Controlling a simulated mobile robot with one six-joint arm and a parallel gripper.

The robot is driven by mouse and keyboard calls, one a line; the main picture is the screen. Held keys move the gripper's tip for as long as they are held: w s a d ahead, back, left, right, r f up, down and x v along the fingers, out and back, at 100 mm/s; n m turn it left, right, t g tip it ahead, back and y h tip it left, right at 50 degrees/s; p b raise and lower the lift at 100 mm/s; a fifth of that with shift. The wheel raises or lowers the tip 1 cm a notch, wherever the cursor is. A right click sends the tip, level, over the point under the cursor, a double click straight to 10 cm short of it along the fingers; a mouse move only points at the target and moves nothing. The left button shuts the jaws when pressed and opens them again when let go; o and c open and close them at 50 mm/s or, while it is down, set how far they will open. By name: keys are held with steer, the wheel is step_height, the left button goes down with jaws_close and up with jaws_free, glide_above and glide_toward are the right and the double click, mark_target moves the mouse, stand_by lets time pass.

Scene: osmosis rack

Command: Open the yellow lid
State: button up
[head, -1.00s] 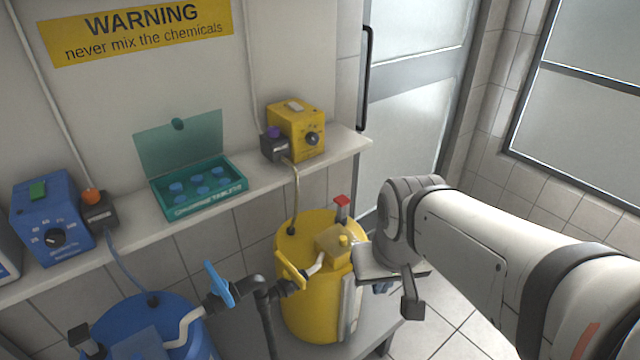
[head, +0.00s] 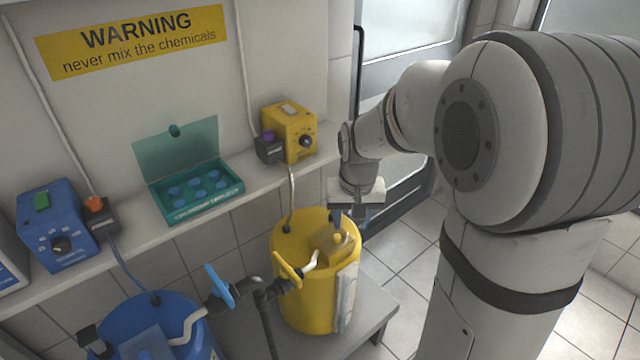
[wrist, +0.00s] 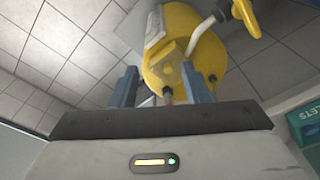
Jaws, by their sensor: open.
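The yellow tank (head: 289,252) stands on a low grey bench below the shelf. My gripper (head: 345,217) is above the far right side of the tank top, pointing down. In the wrist view its two blue fingers are apart, on either side of a thin reddish post (wrist: 167,95) near the lid's edge. I cannot tell whether they touch it. The head view hides this post behind my gripper.
A yellow-handled valve (head: 287,269) and a dark pipe (head: 266,315) stand at the tank's near left. A blue tank (head: 151,318) is at the lower left. The shelf (head: 268,183) holds a yellow pump box (head: 286,122) and a teal tablet box (head: 196,190).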

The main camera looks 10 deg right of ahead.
steer(key=w+f+p, duration=0.3)
steer(key=w+f, duration=0.2)
steer(key=w, duration=0.3)
steer(key=m+g+p, duration=0.1)
steer(key=p, duration=0.1)
glide_above(337, 236)
step_height(337, 236, down, 6)
steer(key=shift+s+r, duration=0.1)
steer(key=shift+f+m, duration=0.3)
steer(key=shift+f, duration=0.35)
step_height(337, 236, down, 7)
steer(key=shift+f+p, duration=0.15)
steer(key=shift+p, duration=0.5)
steer(key=shift+c, duration=0.3)
jaws_close()
